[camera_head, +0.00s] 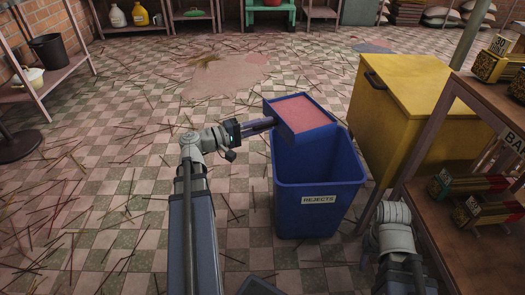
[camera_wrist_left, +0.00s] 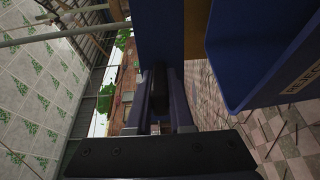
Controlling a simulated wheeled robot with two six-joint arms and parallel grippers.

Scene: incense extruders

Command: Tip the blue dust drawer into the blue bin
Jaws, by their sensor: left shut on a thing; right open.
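The blue dust drawer (camera_head: 312,136) is full of pinkish-red dust (camera_head: 299,113) and looks roughly level. It is held above the back left of the blue bin (camera_head: 318,180), which stands upright on the floor with a REJECTS label. My left gripper (camera_head: 262,124) is shut on the drawer at its left side. In the left wrist view the fingers (camera_wrist_left: 160,82) meet a dark part against the drawer's blue wall (camera_wrist_left: 157,30), and the bin (camera_wrist_left: 262,45) shows at the right. The bin's inside bottom is hidden.
A yellow chest (camera_head: 400,110) stands right of the bin. A wooden rack (camera_head: 470,225) with incense bundles fills the right edge. Incense sticks litter the tiled floor (camera_head: 110,180), otherwise open to the left. A shelf with a black bucket (camera_head: 48,50) stands at the far left.

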